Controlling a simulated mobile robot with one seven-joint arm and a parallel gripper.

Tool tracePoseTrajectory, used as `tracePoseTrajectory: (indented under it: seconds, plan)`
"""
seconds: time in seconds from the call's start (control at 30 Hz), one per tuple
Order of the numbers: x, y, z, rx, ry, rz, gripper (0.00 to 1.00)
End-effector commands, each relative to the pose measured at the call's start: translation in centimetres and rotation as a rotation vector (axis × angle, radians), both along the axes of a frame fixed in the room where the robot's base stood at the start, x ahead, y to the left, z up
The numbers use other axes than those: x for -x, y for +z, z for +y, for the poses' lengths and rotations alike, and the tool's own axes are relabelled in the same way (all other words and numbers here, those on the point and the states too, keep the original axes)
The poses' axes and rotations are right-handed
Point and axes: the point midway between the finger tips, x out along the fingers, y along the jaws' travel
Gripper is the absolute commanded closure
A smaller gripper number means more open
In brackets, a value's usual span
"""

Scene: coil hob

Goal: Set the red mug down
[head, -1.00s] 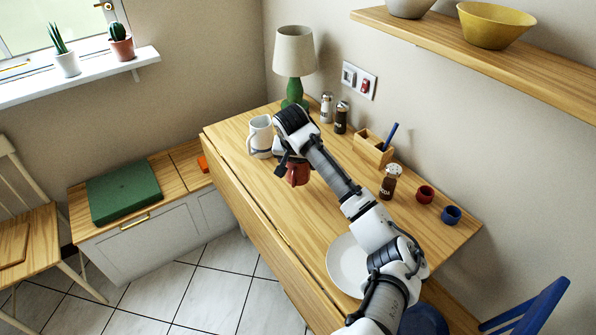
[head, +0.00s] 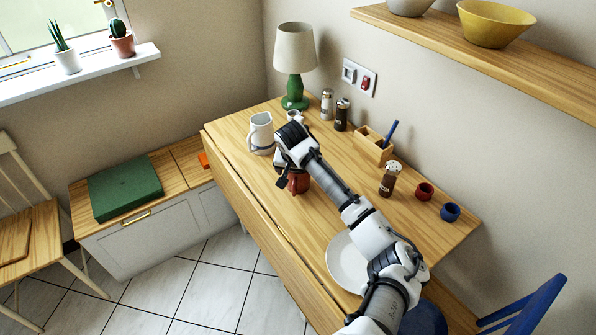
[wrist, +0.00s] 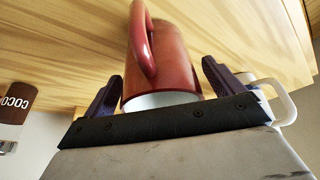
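The red mug (head: 299,184) is below my gripper (head: 291,172) over the middle of the wooden table (head: 262,185). In the wrist view the mug (wrist: 165,62) stands between the two dark fingers of my gripper (wrist: 162,85), with its rim toward the palm and its handle facing the camera. The fingers are apart, with narrow gaps showing beside the mug's wall.
A white jug (head: 261,134) stands just beyond the gripper, near the green lamp (head: 295,88). Shakers (head: 342,115), a wooden holder (head: 373,146), a cocoa jar (head: 389,180) and small red (head: 425,191) and blue (head: 450,212) pots line the wall side. A white plate (head: 345,262) lies nearer.

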Motion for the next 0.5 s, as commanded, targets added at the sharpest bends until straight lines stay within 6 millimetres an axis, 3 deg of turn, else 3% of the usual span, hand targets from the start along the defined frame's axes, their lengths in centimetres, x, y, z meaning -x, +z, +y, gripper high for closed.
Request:
tracePoseTrajectory:
  seconds: [0.37, 0.5]
  plan:
    - [0.1, 0.7, 0.0, 0.0, 0.0, -0.003, 0.07]
    - [1.0, 2.8, 0.2, -0.002, 0.002, -0.004, 0.07]
